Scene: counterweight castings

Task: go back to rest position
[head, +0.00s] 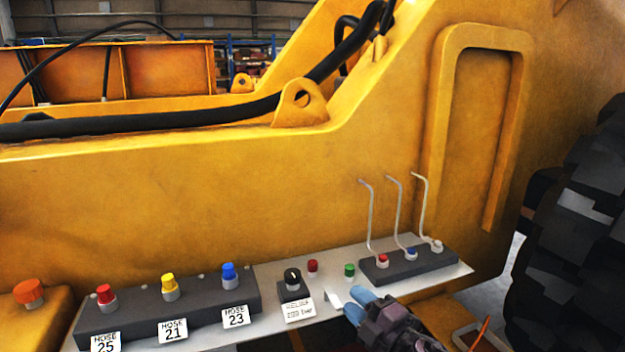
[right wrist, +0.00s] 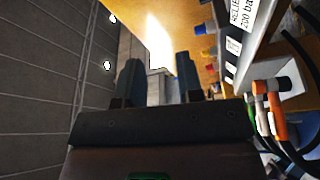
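My right gripper (head: 358,302) is at the front edge of the grey control panel (head: 335,326), below the green button (head: 349,270). Its two blue fingertips point up and left. In the right wrist view my right gripper (right wrist: 158,75) has its fingers standing apart. A pale grey block-like shape shows between them; I cannot tell what it is, and nothing is clearly gripped. My left gripper is not in view.
The panel carries a relief knob (head: 292,280), a red button (head: 312,267), a hose block (head: 197,300) with red, yellow and blue caps, and a lever block (head: 408,265) with three bent levers. A yellow machine body (head: 200,200) rises behind; a large tyre (head: 575,240) stands right.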

